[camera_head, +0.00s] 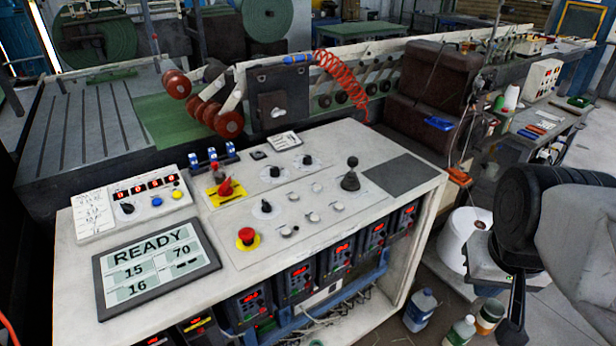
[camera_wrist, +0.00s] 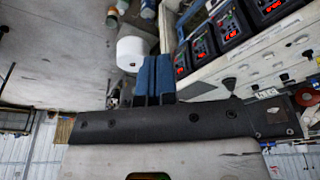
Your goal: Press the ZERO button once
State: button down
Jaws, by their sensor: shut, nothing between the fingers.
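A small white counter box (camera_head: 140,197) with red lit digits stands at the left rear of the white control desk. It carries a black knob (camera_head: 127,208), a blue button (camera_head: 156,201) and a yellow button (camera_head: 177,194). The lettering beside them is too small to read, so I cannot tell which one is ZERO. My gripper (camera_wrist: 155,62) shows its two blue fingers together in the wrist view, empty. The counter box does not show clearly in the wrist view.
The desk (camera_head: 350,225) also bears a READY screen (camera_head: 157,262), a red mushroom button (camera_head: 246,236), a red rotary switch (camera_head: 225,188) and a black joystick (camera_head: 351,175). Rollers stand behind it. A white spool (camera_head: 462,240) and bottles (camera_head: 420,308) stand on the floor at right.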

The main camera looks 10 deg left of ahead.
jog(key=shift+w, duration=0.1)
jog(key=w+a+r+n+h, duration=0.2)
jog(key=w+a+n, duration=0.25)
jog(key=w, duration=0.65)
jog(key=n+t+h, duration=0.4)
jog(key=n+t, duration=0.1)
jog(key=n, duration=1)
send_over(294, 198)
notch_tip(294, 198, down, 7)
jog(key=shift+r, duration=0.15)
jog(key=shift+f, duration=4.35)
